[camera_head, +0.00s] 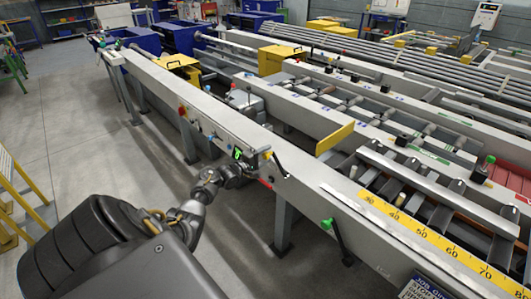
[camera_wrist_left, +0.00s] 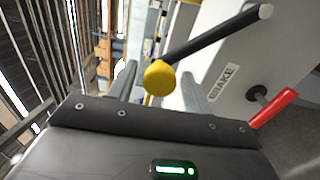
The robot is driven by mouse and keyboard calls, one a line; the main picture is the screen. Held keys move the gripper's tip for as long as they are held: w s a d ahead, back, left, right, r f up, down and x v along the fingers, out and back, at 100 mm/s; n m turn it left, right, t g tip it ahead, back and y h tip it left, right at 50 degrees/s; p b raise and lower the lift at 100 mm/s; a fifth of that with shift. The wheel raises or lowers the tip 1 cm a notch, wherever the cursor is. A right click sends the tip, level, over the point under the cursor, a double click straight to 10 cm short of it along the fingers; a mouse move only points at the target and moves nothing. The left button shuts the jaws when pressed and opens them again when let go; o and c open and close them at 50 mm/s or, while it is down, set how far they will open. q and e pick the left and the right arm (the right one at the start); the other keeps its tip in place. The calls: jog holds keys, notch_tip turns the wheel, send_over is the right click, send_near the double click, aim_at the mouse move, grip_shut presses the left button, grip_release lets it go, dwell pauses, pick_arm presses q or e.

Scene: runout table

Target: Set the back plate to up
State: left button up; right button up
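A yellow plate (camera_head: 335,138) stands on edge across the rollers in the middle of the head view; it looks like the back plate, but its link to any lever is hidden. A black lever (camera_head: 280,167) with a yellow knob sits on the near side of the pale beam. In the left wrist view the lever (camera_wrist_left: 215,37) ends in its yellow knob (camera_wrist_left: 160,77), beside a BRAKE label (camera_wrist_left: 223,82). My left gripper (camera_head: 258,156) is at this knob. Its fingers (camera_wrist_left: 158,75) are open, one on each side of the knob, with small gaps visible. My right gripper is out of view.
A red handle (camera_wrist_left: 273,108) is close to the right of my left gripper. A lever with a green knob (camera_head: 327,224) hangs farther along the beam, near a yellow number scale (camera_head: 430,236). A beam leg (camera_head: 284,222) stands below. Bare floor (camera_head: 95,150) lies to the left.

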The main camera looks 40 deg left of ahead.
pick_arm(q)
jog(key=shift+s, duration=0.1)
jog(key=s, duration=1)
jog(key=shift+s+a, duration=0.3)
